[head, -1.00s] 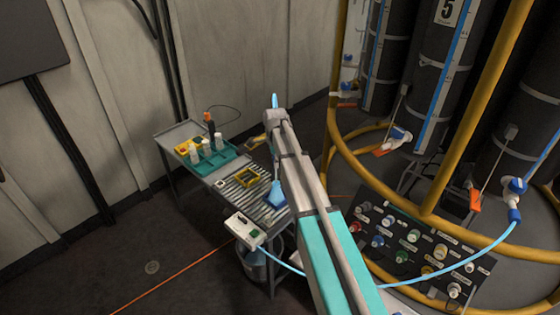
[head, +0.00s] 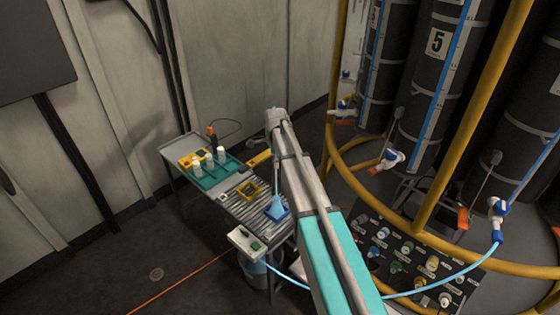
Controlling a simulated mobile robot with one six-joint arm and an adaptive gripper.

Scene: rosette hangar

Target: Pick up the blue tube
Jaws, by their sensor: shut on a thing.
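My arm reaches from the bottom of the head view up over the work table. Its grey far end is in view, but I cannot make out my gripper's jaws or what they hold; the arm end hides them. A slender light blue tube (head: 275,185) stands close to upright along the left side of my arm. Its lower end meets a wider blue piece (head: 277,211) over the ribbed table top. Its upper end goes out of sight behind the arm. I cannot tell whether it touches the arm.
A teal tray (head: 205,177) with white bottles stands on the table (head: 172,146). A light blue hose (head: 440,284) curves along a connector panel (head: 385,230). Yellow rails (head: 440,190) and black cylinders fill the right.

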